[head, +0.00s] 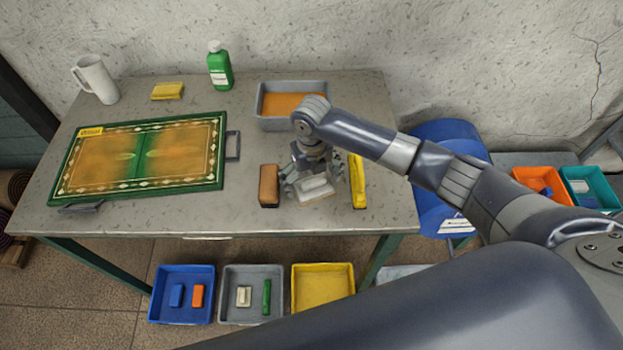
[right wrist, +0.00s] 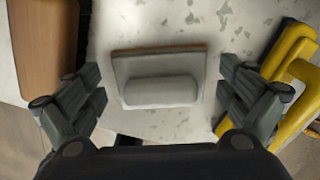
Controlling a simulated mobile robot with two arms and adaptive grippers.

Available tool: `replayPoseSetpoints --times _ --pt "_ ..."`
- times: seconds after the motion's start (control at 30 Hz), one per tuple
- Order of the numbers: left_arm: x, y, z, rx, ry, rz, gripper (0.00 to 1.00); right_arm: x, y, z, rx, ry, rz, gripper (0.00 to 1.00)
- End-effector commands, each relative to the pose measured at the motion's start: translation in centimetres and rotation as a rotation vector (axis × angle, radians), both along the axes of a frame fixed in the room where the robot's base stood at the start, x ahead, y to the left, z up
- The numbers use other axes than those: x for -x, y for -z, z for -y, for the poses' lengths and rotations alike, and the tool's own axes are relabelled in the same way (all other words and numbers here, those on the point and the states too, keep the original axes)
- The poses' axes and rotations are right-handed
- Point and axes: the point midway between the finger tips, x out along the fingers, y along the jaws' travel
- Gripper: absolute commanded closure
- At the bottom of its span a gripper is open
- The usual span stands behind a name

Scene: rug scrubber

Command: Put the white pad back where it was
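The white pad (head: 317,190) lies on the table near its front edge, right of centre, with my right gripper over it. In the right wrist view the white pad (right wrist: 160,66) shows as a pale plate with a raised grip and a thin brown edge. My right gripper (right wrist: 163,90) is open, with one finger on each side of the pad and a gap at both sides. In the head view my right gripper (head: 313,178) partly hides the pad. My left gripper is not in view.
A brown block (head: 268,186) lies close left of the pad, and a yellow tool (head: 357,182) close right. A grey tray (head: 262,121) of orange liquid stands behind. A green-bordered rug board (head: 216,150) fills the table's left. Blue, grey and yellow bins (head: 322,309) sit below.

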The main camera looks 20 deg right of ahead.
Motion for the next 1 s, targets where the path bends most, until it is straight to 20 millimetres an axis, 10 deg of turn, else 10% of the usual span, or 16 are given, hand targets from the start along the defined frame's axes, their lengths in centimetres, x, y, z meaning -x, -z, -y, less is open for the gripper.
replayPoseSetpoints --times 0.37,1.0 --pt "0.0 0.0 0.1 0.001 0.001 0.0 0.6 -0.1 -0.9 0.0 -0.001 0.0 0.002 0.02" --pt "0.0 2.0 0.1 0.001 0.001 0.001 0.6 0.0 -11.9 0.0 -0.001 0.0 0.001 0.02"
